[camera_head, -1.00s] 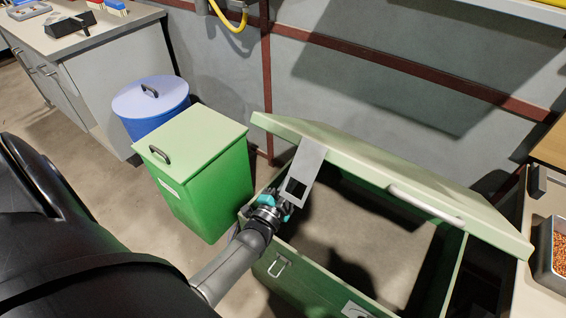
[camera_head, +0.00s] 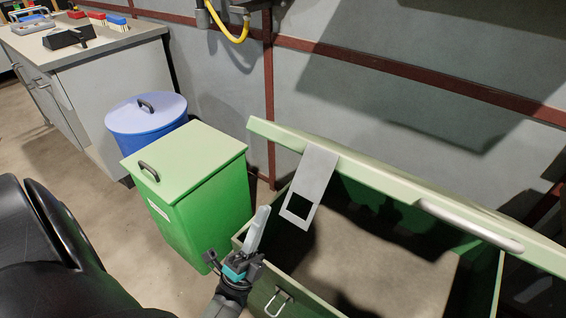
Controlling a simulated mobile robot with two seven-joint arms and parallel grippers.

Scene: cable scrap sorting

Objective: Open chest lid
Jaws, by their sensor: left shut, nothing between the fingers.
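The green chest (camera_head: 333,300) stands at the lower right. Its pale green lid (camera_head: 385,180) is raised and tilted up toward the wall, so the chest's inside shows. A light metal handle (camera_head: 470,226) runs along the lid's front edge. A grey hasp plate (camera_head: 316,172) with a square hole hangs from the lid. A metal staple (camera_head: 277,303) is on the chest's front wall. My left gripper (camera_head: 262,214) is shut and empty, pointing up near the chest's left front corner. It appears apart from the hasp and lid. My right gripper is out of view.
A green bin (camera_head: 205,195) with a handled lid stands just left of the chest, close to my left gripper. A blue round bin (camera_head: 150,118) stands behind it. A workbench (camera_head: 110,45) is at the upper left. Open floor shows at the left.

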